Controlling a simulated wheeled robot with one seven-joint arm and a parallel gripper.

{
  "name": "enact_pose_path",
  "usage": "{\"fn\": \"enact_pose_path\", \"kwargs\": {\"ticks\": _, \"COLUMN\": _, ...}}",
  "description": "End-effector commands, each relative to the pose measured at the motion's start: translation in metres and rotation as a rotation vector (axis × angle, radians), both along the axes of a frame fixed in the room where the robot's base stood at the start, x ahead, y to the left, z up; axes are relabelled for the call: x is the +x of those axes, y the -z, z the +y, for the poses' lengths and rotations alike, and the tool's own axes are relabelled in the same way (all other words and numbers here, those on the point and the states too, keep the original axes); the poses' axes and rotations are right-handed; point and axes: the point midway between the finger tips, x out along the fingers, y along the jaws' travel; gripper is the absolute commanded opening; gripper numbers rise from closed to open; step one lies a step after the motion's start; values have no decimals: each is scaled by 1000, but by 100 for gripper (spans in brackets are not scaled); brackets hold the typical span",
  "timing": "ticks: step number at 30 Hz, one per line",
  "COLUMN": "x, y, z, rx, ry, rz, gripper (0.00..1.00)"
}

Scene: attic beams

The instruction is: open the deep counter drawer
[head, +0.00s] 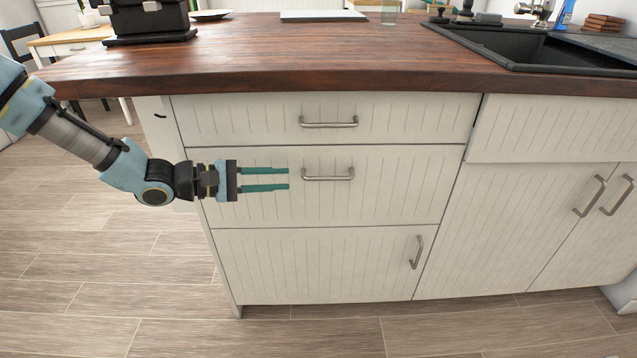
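The white counter has a shallow top drawer (240,118) and a deeper middle drawer (400,190) below it. Both look shut, flush with the front. The middle drawer has a horizontal metal bar handle (328,178); the top drawer has a similar handle (329,125). My gripper (289,179) reaches in from the left with two green fingers, one above the other and apart. It is open, and nothing shows between the fingers. In the picture the fingertips end just left of the middle drawer's handle; whether they touch the drawer front I cannot tell.
A lower panel (320,265) has a vertical handle at its right. Cabinet doors (490,220) stand to the right. The wooden countertop (300,60) overhangs the drawers and holds a black sink (540,48). The floor (100,270) in front is clear.

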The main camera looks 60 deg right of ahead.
Motion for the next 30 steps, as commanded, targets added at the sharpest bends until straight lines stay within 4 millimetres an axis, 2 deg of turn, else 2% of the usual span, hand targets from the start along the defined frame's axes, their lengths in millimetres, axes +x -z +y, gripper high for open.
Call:
{"fn": "enact_pose_path", "kwargs": {"ticks": 9, "x": -34, "y": 12, "z": -45, "rx": 3, "ry": 4, "rz": 1, "gripper": 26}}
{"fn": "enact_pose_path", "kwargs": {"ticks": 15, "x": -50, "y": 18, "z": -68, "rx": 3, "ry": 3, "rz": -1, "gripper": 26}}
{"fn": "enact_pose_path", "kwargs": {"ticks": 21, "x": -56, "y": 22, "z": -77, "rx": 4, "ry": 2, "rz": -1, "gripper": 26}}
{"fn": "enact_pose_path", "kwargs": {"ticks": 29, "x": -57, "y": 22, "z": -78, "rx": 5, "ry": 2, "rz": -2, "gripper": 26}}
{"fn": "enact_pose_path", "kwargs": {"ticks": 30, "x": -56, "y": 22, "z": -78, "rx": 5, "ry": 2, "rz": -2, "gripper": 23}}
